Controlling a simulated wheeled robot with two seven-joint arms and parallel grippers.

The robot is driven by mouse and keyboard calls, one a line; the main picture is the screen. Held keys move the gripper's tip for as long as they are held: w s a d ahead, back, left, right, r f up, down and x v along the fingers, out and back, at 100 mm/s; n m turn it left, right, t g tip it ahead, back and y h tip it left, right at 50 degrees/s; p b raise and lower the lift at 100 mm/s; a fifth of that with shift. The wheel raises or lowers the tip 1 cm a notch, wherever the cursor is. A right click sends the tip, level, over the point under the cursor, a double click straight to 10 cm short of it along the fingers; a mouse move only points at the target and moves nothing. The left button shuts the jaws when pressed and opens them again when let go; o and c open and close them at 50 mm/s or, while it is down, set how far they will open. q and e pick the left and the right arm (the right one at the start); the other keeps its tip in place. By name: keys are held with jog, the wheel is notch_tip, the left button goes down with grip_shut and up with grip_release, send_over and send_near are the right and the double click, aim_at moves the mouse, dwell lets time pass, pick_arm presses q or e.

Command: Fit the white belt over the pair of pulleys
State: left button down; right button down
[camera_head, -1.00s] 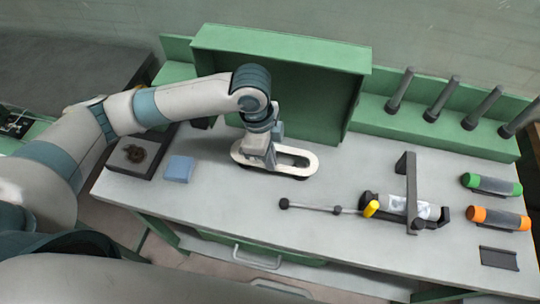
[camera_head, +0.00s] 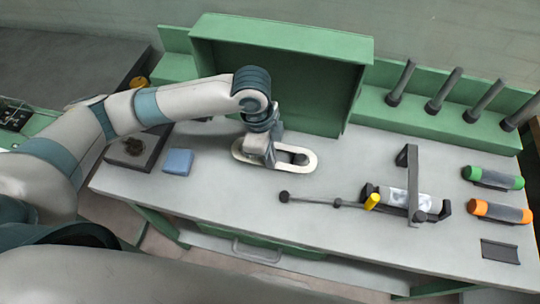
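The white belt (camera_head: 313,160) is a long flat oval loop at the middle-left of the workbench, in front of the green cabinet. A dark round pulley (camera_head: 299,159) shows inside its right end, so the belt surrounds it. The other pulley is hidden behind my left gripper. My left gripper (camera_head: 268,162) points down over the middle-left part of the belt, with its fingertips at the belt. Its finger gap is too small and hidden to judge. Whether the belt is fully seated cannot be told. My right gripper is not in view.
A green cabinet (camera_head: 290,32) stands behind the belt. A blue block (camera_head: 178,161) and a dark tray (camera_head: 128,160) lie left. A rod (camera_head: 312,200) and a dark fixture (camera_head: 412,180) lie right, with green (camera_head: 480,175) and orange (camera_head: 490,209) cylinders beyond. The bench front-left is clear.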

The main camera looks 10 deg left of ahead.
pick_arm(q)
jog(key=shift+f, duration=0.25)
dwell(0.6)
jog(key=c, duration=1.9)
grip_release()
jog(key=shift+c, duration=0.2)
jog(key=shift+r, duration=0.1)
notch_tip(320, 180, up, 12)
jog(key=a+b, duration=0.1)
jog(key=shift+a, duration=0.4)
jog(key=shift+f, duration=0.2)
